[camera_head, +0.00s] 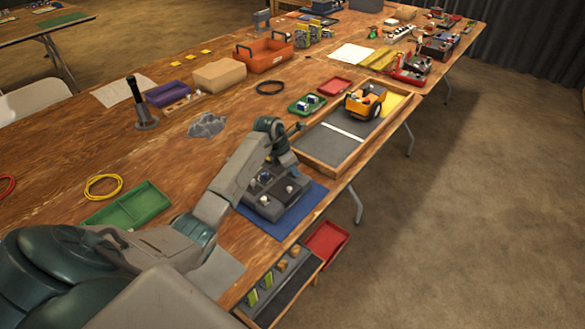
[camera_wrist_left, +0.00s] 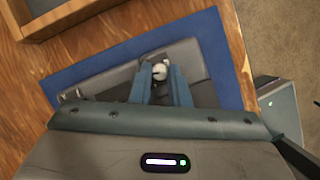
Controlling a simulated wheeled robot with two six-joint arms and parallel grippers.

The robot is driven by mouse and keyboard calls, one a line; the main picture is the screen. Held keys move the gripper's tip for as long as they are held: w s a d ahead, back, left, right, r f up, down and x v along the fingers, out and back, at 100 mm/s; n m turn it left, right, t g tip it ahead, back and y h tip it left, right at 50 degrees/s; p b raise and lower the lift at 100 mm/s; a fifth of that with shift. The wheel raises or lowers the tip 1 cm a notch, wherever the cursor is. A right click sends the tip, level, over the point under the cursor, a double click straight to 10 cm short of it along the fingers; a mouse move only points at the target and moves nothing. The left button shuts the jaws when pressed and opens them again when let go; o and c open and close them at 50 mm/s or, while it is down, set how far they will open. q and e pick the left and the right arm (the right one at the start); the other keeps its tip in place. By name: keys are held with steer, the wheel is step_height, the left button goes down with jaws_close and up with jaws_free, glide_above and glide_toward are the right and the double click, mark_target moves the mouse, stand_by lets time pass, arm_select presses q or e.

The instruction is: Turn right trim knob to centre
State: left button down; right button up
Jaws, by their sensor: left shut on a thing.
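A dark grey control box (camera_head: 268,203) with small pale knobs lies on a blue mat (camera_head: 295,222) near the table's front edge. The box also shows in the left wrist view (camera_wrist_left: 105,86). My left gripper (camera_head: 290,167) points down over the box's far end. In the left wrist view its two blue fingers (camera_wrist_left: 160,78) are shut on a pale knob (camera_wrist_left: 160,71), one on each side. The knob's exact angle is hard to tell. My left arm hides part of the box in the head view. My right gripper is not in view.
A wooden-framed pit (camera_head: 330,150) with an orange wheeled vehicle (camera_head: 365,103) stands just beyond the mat. A green tray (camera_head: 128,207) lies to the left. A drawer-like tray of parts (camera_head: 280,285) and a red bin (camera_head: 327,242) sit below the front edge.

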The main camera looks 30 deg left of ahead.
arm_select(q)
steer(key=shift+d+n+t+y, duration=0.1)
steer(key=shift+n+t+y, duration=0.2)
steer(key=shift+n, duration=0.8)
steer(key=c, duration=1.4)
jaws_free()
steer(key=shift+r, duration=0.1)
steer(key=shift+o, duration=0.2)
steer(key=shift+s, duration=0.1)
steer(key=b+v, duration=0.2)
steer(key=v, duration=0.8)
steer(key=shift+r, duration=0.4)
